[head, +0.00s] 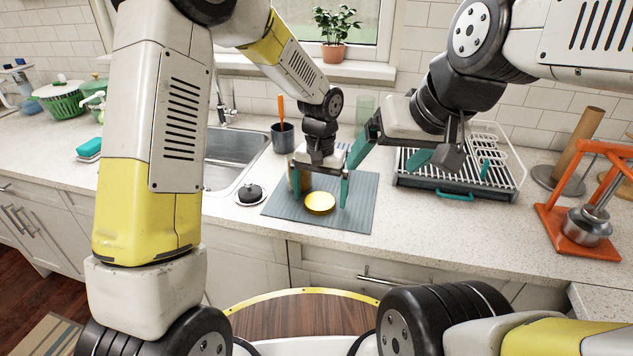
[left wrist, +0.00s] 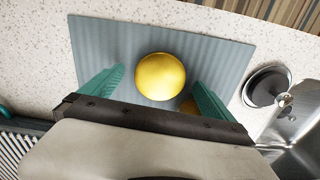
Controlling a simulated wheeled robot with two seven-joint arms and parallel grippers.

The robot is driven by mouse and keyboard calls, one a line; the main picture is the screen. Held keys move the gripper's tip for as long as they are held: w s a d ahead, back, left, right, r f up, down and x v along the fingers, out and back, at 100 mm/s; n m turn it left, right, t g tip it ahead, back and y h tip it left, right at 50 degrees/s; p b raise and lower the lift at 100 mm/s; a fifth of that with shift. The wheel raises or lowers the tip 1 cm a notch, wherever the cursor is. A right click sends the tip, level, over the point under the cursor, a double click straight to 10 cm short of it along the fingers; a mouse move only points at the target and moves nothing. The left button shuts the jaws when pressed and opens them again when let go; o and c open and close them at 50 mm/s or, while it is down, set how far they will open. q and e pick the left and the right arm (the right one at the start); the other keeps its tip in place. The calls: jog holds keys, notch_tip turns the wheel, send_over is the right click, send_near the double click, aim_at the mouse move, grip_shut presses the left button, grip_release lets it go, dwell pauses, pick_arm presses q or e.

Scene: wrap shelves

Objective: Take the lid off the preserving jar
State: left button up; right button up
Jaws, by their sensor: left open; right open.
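A round yellow lid-like disc (head: 320,203) is on a grey-blue ribbed mat (head: 275,206) on the counter. It also shows in the left wrist view (left wrist: 160,76), between the finger lines and apart from both fingers. Just behind it is an amber-brown thing (left wrist: 188,106), partly hidden by a finger; I cannot tell whether it is the preserving jar. My left gripper (head: 320,193) is open and empty, pointing down above the mat behind the disc. My right gripper (head: 391,157) is open and empty, up to the right over the rack's left side.
A dish rack (head: 465,192) stands right of the mat. An orange press (head: 570,222) stands far right. The mat's front is clear.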

aim_at(320, 201)
pick_arm(q)
notch_tip(320, 201, up, 12)
jog(key=f, duration=0.1)
jog(key=s+a+r+n+t+h, duration=0.1)
jog(key=s+a+r+t, duration=0.1)
jog(key=s+a+r, duration=0.3)
jog(key=s+a+r+n+t, duration=0.1)
jog(key=s+a+r, duration=0.35)
jog(key=a, duration=0.35)
jog(key=s+a+r+n+t+h, duration=0.1)
jog(key=s+a+n+t, duration=0.1)
jog(key=s+a, duration=0.4)
jog(key=s+t, duration=0.1)
jog(key=s, duration=0.2)
jog(key=shift+s+r, duration=0.15)
jog(key=shift+s, duration=0.15)
